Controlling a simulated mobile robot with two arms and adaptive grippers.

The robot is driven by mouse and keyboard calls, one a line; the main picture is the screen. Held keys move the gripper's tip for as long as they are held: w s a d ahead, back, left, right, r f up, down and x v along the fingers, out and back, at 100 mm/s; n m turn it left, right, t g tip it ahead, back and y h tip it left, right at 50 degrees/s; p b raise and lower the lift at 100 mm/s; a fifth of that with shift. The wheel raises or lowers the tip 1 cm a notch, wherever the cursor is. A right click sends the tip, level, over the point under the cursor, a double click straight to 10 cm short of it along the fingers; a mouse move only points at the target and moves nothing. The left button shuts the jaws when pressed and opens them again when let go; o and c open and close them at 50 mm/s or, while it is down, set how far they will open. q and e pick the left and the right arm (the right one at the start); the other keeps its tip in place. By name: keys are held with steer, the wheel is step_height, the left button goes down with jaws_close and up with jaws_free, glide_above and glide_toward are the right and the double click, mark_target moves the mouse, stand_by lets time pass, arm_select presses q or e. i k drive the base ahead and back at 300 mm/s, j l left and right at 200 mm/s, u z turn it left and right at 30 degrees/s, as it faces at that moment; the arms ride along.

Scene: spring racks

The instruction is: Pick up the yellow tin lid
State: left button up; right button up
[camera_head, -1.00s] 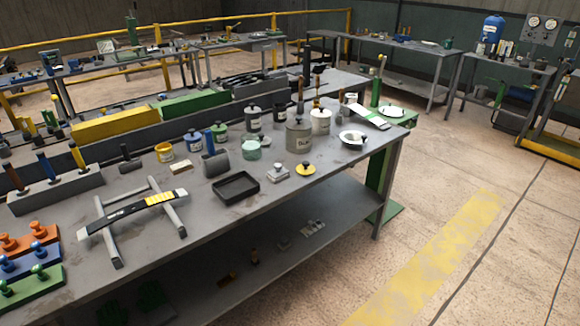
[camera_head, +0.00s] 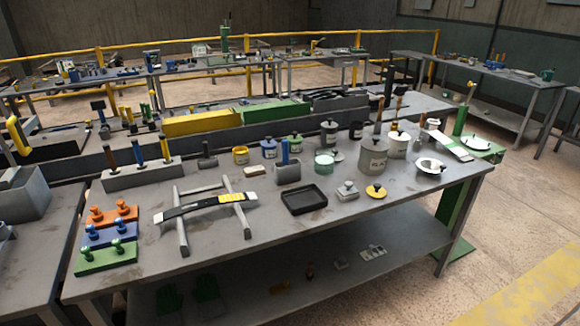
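The yellow tin lid (camera_head: 376,191) is a small round yellow disc with a dark knob on top. It lies near the front edge of the grey workbench (camera_head: 330,228), toward its right end. A yellow tin (camera_head: 240,156) stands farther back and left on the same bench. Neither of my grippers is in view.
Open floor (camera_head: 490,230) lies right of the bench.

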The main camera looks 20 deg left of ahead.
mark_target(376, 191)
steer(key=i+l+u, duration=0.15)
steer(key=i, duration=0.25)
steer(key=i+l+u, duration=0.1)
steer(key=i, duration=0.3)
steer(key=i+l+u, duration=0.15)
steer(key=i, duration=0.25)
